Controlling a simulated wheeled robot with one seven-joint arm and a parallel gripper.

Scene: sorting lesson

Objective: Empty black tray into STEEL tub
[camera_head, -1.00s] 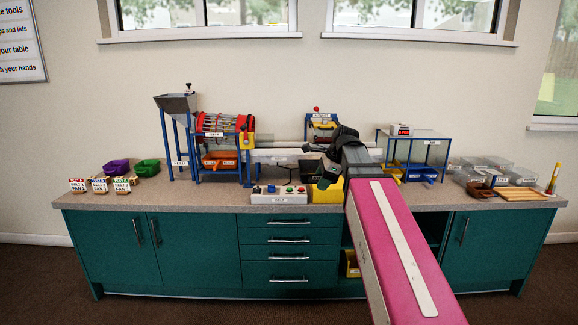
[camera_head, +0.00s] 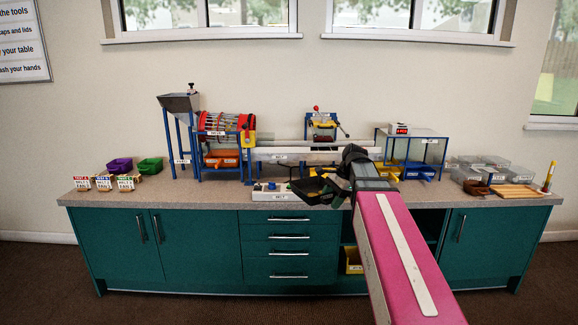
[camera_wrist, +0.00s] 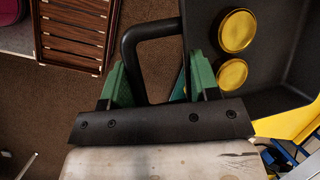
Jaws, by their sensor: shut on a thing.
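My gripper (camera_head: 338,193) is shut on the handle of the black tray (camera_head: 310,189), which it holds above the counter's front edge, beside the switch box. In the wrist view my green fingers (camera_wrist: 160,82) close around the tray's black handle (camera_wrist: 131,48). Two round gold caps or discs (camera_wrist: 237,30) lie inside the black tray (camera_wrist: 285,35); part of the tray's inside is out of frame. I cannot make out which container is the STEEL tub; several small labels are unreadable.
A switch box (camera_head: 272,191) stands at the counter's front. Behind are a red drum sorter (camera_head: 226,124) and a white belt (camera_head: 275,154). Blue and yellow bins (camera_head: 419,172) sit under a frame at right, near clear tubs (camera_head: 485,165). Green (camera_head: 150,166) and purple bins stand left.

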